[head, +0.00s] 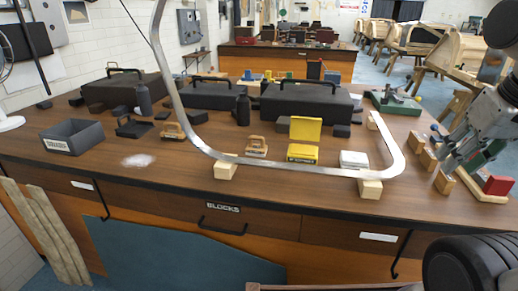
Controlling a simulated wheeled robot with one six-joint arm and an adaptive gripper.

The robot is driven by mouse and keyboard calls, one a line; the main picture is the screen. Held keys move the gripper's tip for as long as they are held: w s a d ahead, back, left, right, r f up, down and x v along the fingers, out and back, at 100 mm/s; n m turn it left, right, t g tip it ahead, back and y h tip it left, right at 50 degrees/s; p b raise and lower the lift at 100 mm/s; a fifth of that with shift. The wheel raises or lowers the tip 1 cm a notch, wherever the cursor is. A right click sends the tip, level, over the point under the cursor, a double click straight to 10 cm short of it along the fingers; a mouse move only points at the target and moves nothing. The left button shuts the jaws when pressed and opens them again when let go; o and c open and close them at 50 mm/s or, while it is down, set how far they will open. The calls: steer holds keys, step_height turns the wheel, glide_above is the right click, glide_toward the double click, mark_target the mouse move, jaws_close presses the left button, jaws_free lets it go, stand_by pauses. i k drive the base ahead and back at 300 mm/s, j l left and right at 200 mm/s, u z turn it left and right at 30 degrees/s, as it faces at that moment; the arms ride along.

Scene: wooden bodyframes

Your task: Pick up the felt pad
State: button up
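I cannot tell for sure which thing is the felt pad. A small pale grey-white flat block (354,159) lies on the bench inside the bend of the metal strip, right of the yellow box. Small dark flat pieces (342,131) also lie on the bench. My gripper (447,166) reaches in from the right edge, low over the right end of the bench beside small wooden blocks (429,158). It is apart from the pale block. Its fingertips are small and partly merge with the blocks behind, so their opening and anything between them are unclear.
A bent metal strip (270,167) rises high and rests on wooden blocks (226,167) along the bench front. A yellow box (302,153), black cases (305,102), a dark bin (72,137) and a red block (498,185) crowd the bench (150,185). The left front is fairly clear.

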mark_target(251, 150)
steer(key=i+j, duration=0.15)
steer(key=j, duration=0.25)
steer(key=i+j, duration=0.15)
steer(key=j, duration=0.25)
steer(key=i+j, duration=0.15)
steer(key=j, duration=0.2)
